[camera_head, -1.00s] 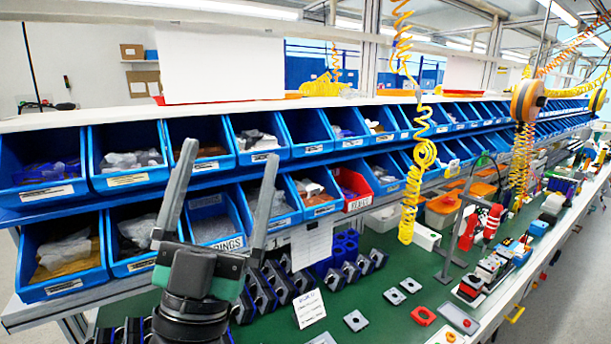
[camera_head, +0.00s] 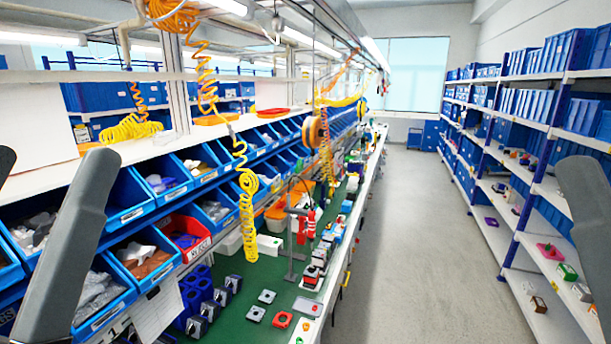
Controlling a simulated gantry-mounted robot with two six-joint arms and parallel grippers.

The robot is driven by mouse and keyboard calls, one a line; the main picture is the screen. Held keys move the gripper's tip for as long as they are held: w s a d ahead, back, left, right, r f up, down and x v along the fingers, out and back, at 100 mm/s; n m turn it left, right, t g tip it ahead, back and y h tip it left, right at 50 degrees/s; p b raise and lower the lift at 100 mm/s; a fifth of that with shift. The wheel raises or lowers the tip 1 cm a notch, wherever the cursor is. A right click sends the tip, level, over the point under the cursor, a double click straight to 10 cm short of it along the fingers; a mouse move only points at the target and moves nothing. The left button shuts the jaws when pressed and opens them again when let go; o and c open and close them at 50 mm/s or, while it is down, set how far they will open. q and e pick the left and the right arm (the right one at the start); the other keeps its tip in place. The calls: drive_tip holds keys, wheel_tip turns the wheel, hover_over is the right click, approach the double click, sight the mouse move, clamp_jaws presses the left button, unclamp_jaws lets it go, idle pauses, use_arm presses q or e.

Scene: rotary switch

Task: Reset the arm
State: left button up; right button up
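The task names no object beyond my arm, and I cannot pick out a rotary switch with certainty. Small control boxes (camera_head: 314,268) stand on the green bench top, too small to read. My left gripper (camera_head: 50,157) is at the left edge, in front of the blue bins. One long grey finger shows, and a dark tip at the picture edge seems to be its other finger, with a gap between. Nothing shows held there. One grey finger of my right gripper (camera_head: 588,200) shows at the right edge, in front of the shelves; its other finger is out of view.
Blue bins (camera_head: 155,255) and a red bin (camera_head: 182,238) line the bench. A yellow coiled hose (camera_head: 248,205) hangs over it. Grey plates (camera_head: 267,296) and a red part (camera_head: 282,320) lie on the bench. A clear aisle (camera_head: 410,240) runs to shelves (camera_head: 525,190).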

use_arm(q)
wheel_tip(320, 180, up, 18)
drive_tip(key=p, duration=1.4)
use_arm(e)
wheel_tip(320, 180, up, 18)
